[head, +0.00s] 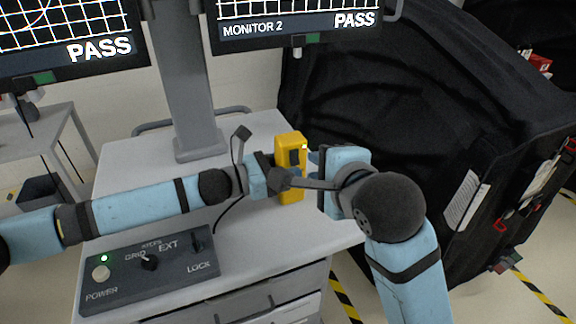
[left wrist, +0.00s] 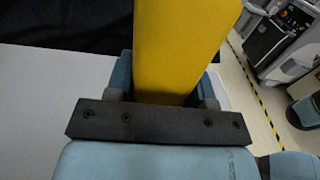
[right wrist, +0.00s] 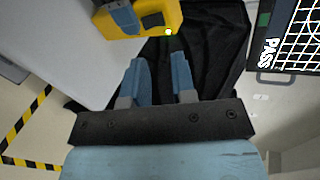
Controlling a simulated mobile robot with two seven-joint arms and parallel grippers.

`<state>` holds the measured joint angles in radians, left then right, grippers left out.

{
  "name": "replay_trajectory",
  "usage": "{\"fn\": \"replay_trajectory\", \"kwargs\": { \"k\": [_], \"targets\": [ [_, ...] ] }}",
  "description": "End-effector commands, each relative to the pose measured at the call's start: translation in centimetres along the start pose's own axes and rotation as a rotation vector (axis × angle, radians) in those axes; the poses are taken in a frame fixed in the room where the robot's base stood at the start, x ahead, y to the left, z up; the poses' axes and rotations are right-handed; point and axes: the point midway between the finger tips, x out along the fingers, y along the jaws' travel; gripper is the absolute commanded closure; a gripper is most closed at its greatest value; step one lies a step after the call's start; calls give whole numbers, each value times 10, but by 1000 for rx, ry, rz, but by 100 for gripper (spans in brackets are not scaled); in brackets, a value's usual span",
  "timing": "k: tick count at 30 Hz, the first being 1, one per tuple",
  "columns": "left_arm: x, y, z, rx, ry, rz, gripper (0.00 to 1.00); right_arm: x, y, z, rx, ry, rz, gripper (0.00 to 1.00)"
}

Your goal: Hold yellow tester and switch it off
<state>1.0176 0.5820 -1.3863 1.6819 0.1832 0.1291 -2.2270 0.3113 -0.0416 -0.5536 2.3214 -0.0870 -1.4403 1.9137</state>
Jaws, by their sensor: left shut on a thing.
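The yellow tester (head: 291,143) is upright above the cart top in the head view, with a small lit green light at its upper right. My left gripper (head: 280,178) is shut on it, and the tester fills the space between the fingers in the left wrist view (left wrist: 185,45). In the right wrist view the tester (right wrist: 103,22) shows a dark window and the lit green light near its end. My right gripper (right wrist: 161,68) is open and empty, its fingertips apart from the tester, just right of it in the head view. The tester's lower part is partly hidden by my grippers.
A control box (head: 150,275) with knobs and a lit green lamp sits at the front left of the grey cart top (head: 120,165). A monitor post (head: 190,90) stands behind. A black covered cart (head: 390,85) is close on the right.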

Motion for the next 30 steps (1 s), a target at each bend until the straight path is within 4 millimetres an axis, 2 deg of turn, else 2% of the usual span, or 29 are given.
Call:
{"fn": "replay_trajectory", "kwargs": {
  "k": [1,3,5,8,12,17,23,30],
  "targets": [
    [0,0,0,0,0,0,81,1,-1,1,-21,-6,2,87],
    [0,0,0,0,0,0,81,3,-2,4,-82,-22,10,100],
    [0,0,0,0,0,0,81,5,-5,8,-172,-49,21,100],
    [0,0,0,0,0,0,81,11,-9,17,-392,-114,44,100],
    [0,0,0,0,0,0,81,19,-14,28,-782,-233,75,100],
    [0,0,0,0,0,0,81,24,-19,32,-1224,-379,92,100],
    [0,0,0,0,0,0,81,25,-29,24,-1747,-585,78,100],
    [0,0,0,0,0,0,81,16,-50,1,-2298,-879,-13,100]
  ]
}}
